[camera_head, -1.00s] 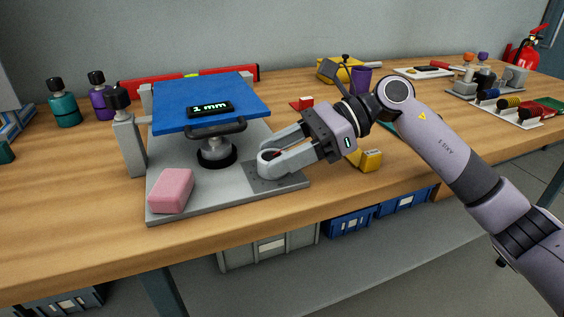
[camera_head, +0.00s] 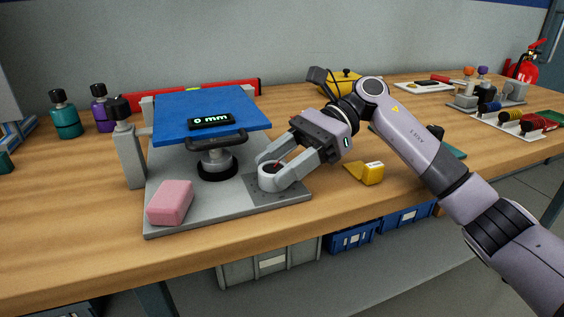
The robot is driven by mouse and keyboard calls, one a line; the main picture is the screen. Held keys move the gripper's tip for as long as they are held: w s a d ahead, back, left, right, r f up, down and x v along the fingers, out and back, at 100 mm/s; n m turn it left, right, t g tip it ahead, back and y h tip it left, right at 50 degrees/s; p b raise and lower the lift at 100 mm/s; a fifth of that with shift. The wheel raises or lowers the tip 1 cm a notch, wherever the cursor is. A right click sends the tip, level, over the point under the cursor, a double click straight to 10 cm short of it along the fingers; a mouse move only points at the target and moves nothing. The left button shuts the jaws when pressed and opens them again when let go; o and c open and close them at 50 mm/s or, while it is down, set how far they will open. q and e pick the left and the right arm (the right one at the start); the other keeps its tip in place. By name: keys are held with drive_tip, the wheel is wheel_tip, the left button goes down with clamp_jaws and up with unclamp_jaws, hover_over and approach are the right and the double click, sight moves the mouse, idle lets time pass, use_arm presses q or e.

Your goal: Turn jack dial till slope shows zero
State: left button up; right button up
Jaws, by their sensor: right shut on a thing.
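The jack dial (camera_head: 268,181) is a round grey knob with a dark top and a red mark, at the right front of a grey base plate (camera_head: 215,209). My right gripper (camera_head: 272,172) is shut on the dial, its fingers on either side of it. The slope display (camera_head: 211,121) lies on a blue seat board (camera_head: 175,121) and reads "0 mm" in pale letters. A dark jack (camera_head: 217,164) stands under the board. My left gripper is not in view.
A pink block (camera_head: 170,202) sits on the plate's front left corner. A grey post with a black knob (camera_head: 128,150) stands left of the board. A yellow wedge (camera_head: 367,172) lies right of the plate. The wooden bench (camera_head: 80,204) is clear at front left.

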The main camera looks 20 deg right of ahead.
drive_tip(key=shift+f, duration=0.1)
drive_tip(key=o, duration=1)
drive_tip(key=shift+o, duration=0.2)
drive_tip(key=shift+d, duration=0.1)
drive_tip(key=v, duration=0.7)
